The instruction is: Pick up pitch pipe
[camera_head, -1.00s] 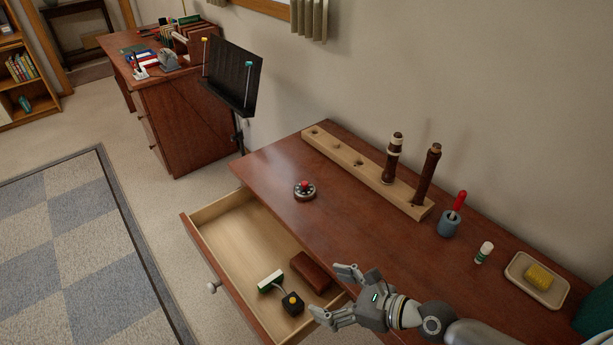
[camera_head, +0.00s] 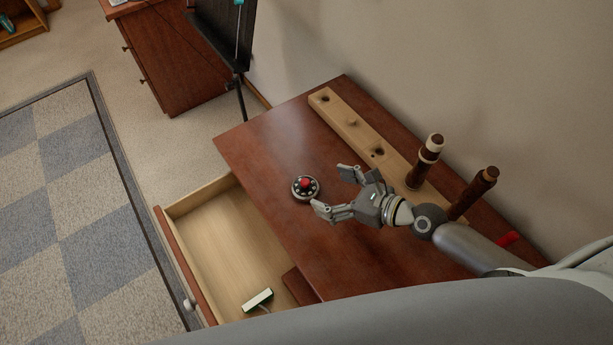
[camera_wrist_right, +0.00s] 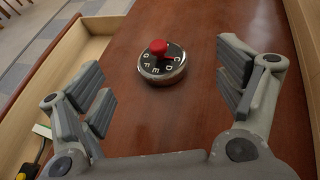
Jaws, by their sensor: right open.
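The pitch pipe (camera_head: 305,187) is a round, dark disc with a silver rim, letters around its top and a red knob. It lies on the brown desktop, left of my right gripper. In the right wrist view the pitch pipe (camera_wrist_right: 160,62) sits ahead of the fingertips, near the middle between them. My right gripper (camera_head: 334,191) is open and empty, low over the desk, its fingers pointing at the pitch pipe and apart from it. It also shows in the right wrist view (camera_wrist_right: 170,85). My left gripper is not in view.
A wooden rack (camera_head: 335,108) along the wall holds two upright dark wooden pieces, close to my right arm. The desktop around the pitch pipe is clear.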

